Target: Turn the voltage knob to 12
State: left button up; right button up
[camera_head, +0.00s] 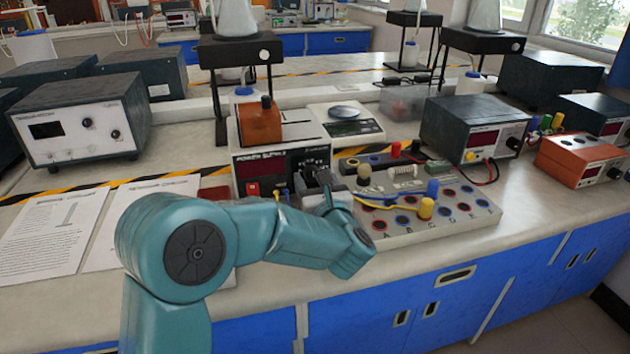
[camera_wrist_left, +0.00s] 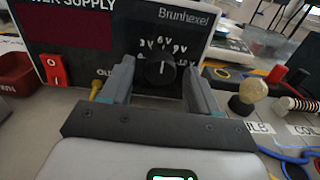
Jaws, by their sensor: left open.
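The power supply (camera_head: 258,160) stands on the bench in the middle of the head view. It has a dark display and a red switch (camera_wrist_left: 52,69) on its front. The knob's white line points about straight up. My left gripper (camera_wrist_left: 160,84) is open, with one finger on each side of the knob; contact cannot be told. In the head view my left gripper (camera_head: 320,186) hides the knob. My right gripper is not in view.
A circuit board (camera_head: 425,212) with sockets, wires and a bulb stands close right of the supply. An orange-brown block (camera_head: 259,124) sits on top of the supply. Paper sheets (camera_head: 50,236) lie to the left. A scale (camera_head: 345,121) stands behind.

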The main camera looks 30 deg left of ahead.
pick_arm(q)
jog(key=c, duration=1)
jog(key=shift+c, duration=0.2)
